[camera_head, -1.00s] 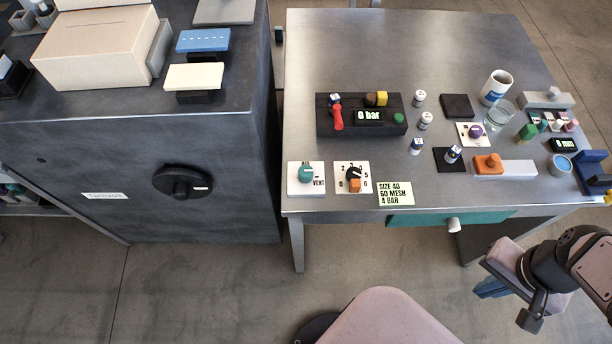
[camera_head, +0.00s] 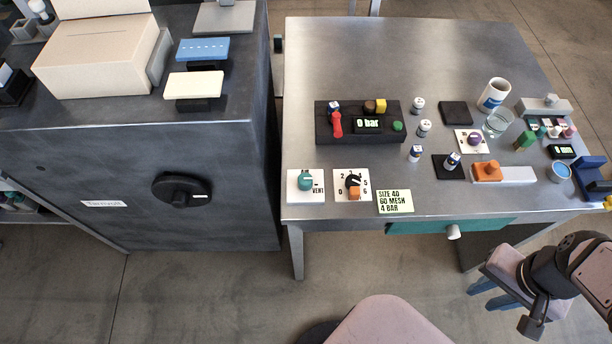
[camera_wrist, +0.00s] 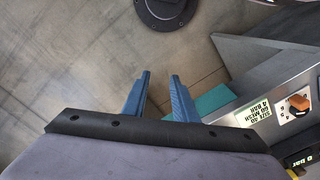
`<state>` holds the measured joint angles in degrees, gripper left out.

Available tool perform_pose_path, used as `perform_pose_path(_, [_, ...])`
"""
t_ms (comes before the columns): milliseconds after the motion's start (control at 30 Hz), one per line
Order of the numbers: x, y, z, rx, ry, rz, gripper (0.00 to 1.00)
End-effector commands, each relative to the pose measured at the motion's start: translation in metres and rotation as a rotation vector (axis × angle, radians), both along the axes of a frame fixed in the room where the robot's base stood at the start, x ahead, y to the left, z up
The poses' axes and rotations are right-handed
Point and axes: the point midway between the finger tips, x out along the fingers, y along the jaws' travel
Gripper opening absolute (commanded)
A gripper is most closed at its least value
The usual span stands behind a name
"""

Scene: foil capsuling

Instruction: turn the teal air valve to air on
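The teal air valve (camera_head: 305,181) is a round knob on a white plate (camera_head: 293,194) at the table's front left corner. The plate's word VENT is readable on its right side; the other marking is too small to read. The valve does not show in the wrist view. My gripper (camera_head: 492,292) is at the lower right, below and in front of the table's front edge, well away from the valve. In the wrist view its two blue fingers (camera_wrist: 160,95) are apart with nothing between them.
Right of the valve stand a black and orange dial (camera_head: 353,184) and a green note (camera_head: 395,201). Behind is a black panel (camera_head: 345,137) reading 0 bar, with a red lever (camera_head: 337,125). A pink seat (camera_head: 385,322) is below the table. A dark cabinet (camera_head: 90,160) stands left.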

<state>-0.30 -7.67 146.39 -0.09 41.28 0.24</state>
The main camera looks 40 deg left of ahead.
Motion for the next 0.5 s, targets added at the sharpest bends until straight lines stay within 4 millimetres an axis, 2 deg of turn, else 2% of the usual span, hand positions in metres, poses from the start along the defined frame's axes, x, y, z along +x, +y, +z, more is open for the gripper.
perform_pose_path(33, [0.003, 0.003, 0.0, 0.0, 0.0, 0.007, 0.38])
perform_pose_path(67, [0.005, 0.005, 0.001, 0.0, 0.0, 0.012, 0.45])
perform_pose_path(167, [0.019, 0.019, 0.004, 0.0, -0.001, 0.04, 0.46])
perform_pose_path(267, [0.039, 0.046, 0.01, 0.0, -0.002, 0.085, 0.46])
perform_pose_path(367, [0.06, 0.088, 0.017, 0.001, -0.002, 0.145, 0.46])
perform_pose_path(467, [0.074, 0.142, 0.024, 0.0, 0.0, 0.208, 0.46])
perform_pose_path(500, [0.077, 0.166, 0.027, 0.0, 0.0, 0.234, 0.46])
